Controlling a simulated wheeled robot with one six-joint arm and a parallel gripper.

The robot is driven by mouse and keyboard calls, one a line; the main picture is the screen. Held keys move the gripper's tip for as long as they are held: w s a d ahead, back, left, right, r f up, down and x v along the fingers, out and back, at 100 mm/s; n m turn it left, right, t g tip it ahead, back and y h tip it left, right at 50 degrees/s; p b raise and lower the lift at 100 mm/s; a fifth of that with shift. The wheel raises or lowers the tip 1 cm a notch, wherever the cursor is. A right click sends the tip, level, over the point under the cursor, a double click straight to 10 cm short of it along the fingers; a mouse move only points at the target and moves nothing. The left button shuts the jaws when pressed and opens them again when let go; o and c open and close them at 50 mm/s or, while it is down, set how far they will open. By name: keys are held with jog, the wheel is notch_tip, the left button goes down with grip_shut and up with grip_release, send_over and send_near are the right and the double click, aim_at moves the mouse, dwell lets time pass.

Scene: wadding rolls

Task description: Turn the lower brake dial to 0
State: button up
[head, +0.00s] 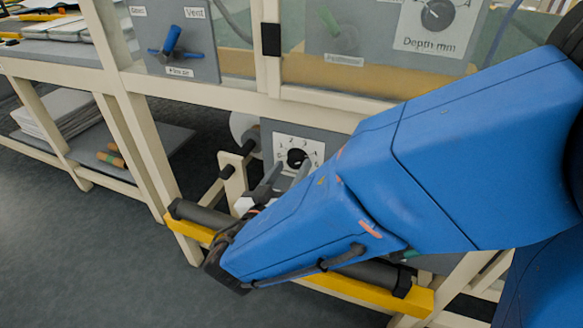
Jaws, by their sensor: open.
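The lower brake dial (296,158) is a black round knob on a white numbered plate, fixed to a grey panel below the bench frame. Its pointer and setting are too small to read. My gripper (288,168) is just below and in front of the dial, with its two grey fingers apart and pointing up towards it. Nothing shows between the fingers. I cannot tell whether they touch the knob. My blue arm hides the right part of the panel and what lies behind it.
A dark roller (201,215) and a yellow bar (190,229) run across in front, under my arm. A vent panel with a blue handle (172,45) is at upper left. A depth dial (438,13) is at upper right. The floor (75,260) at left is clear.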

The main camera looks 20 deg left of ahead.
jog(key=shift+w, duration=0.45)
jog(key=c, duration=1)
jog(key=shift+c, duration=0.2)
